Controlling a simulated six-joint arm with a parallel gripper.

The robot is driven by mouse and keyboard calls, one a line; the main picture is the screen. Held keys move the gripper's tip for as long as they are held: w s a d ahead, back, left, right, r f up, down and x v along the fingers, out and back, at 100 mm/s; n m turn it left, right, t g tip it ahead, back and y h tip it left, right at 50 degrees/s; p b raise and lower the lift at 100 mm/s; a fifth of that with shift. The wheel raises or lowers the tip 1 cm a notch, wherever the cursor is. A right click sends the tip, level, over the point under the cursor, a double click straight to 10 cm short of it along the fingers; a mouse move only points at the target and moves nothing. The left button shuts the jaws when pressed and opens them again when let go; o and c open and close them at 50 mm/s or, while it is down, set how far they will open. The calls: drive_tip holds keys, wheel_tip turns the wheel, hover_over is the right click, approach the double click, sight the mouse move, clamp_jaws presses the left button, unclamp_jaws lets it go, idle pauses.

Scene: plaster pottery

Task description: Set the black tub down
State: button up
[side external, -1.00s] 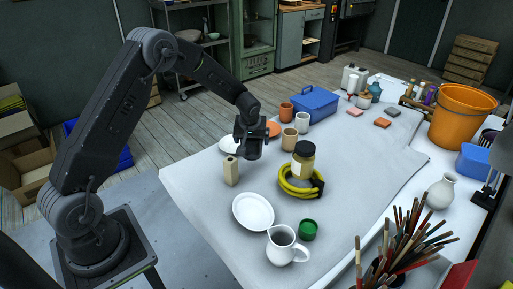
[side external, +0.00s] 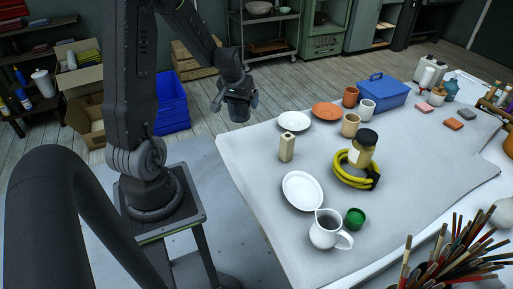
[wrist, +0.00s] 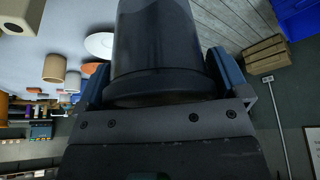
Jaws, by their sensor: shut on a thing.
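The black tub (side external: 239,113) is held in my gripper (side external: 238,101), off the table surface. It hangs near the far left edge of the table (side external: 250,150), left of the white plate (side external: 294,121), seen against the floor. In the wrist view the tub (wrist: 158,45) is a large dark cylinder that fills the middle, between the blue-grey fingers of my gripper (wrist: 158,78). The fingers are shut on its sides. How high the tub is above the table is hard to tell.
A beige block (side external: 286,148), a terracotta plate (side external: 326,111), a tan cup (side external: 350,125) and an oval white plate (side external: 302,190) stand on the sheet. A jar (side external: 362,150) stands within a yellow hose coil (side external: 345,179). The table's near left stretch is bare.

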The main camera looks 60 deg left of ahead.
drive_tip(key=s, duration=0.7)
drive_tip(key=shift+w+d+f, duration=0.9)
drive_tip(key=shift+w+f, duration=0.7)
drive_tip(key=shift+f, duration=0.3)
drive_tip(key=shift+w+d+f, duration=0.9)
drive_tip(key=shift+w+f, duration=0.7)
drive_tip(key=shift+f, duration=0.25)
drive_tip(key=shift+w+d+f, duration=0.9)
drive_tip(key=shift+w+f, duration=0.7)
drive_tip(key=shift+f, duration=0.3)
drive_tip(key=shift+f, duration=0.1)
drive_tip(key=o, duration=0.7)
drive_tip(key=shift+f, duration=0.1)
drive_tip(key=shift+o, duration=0.4)
drive_tip(key=shift+r, duration=0.2)
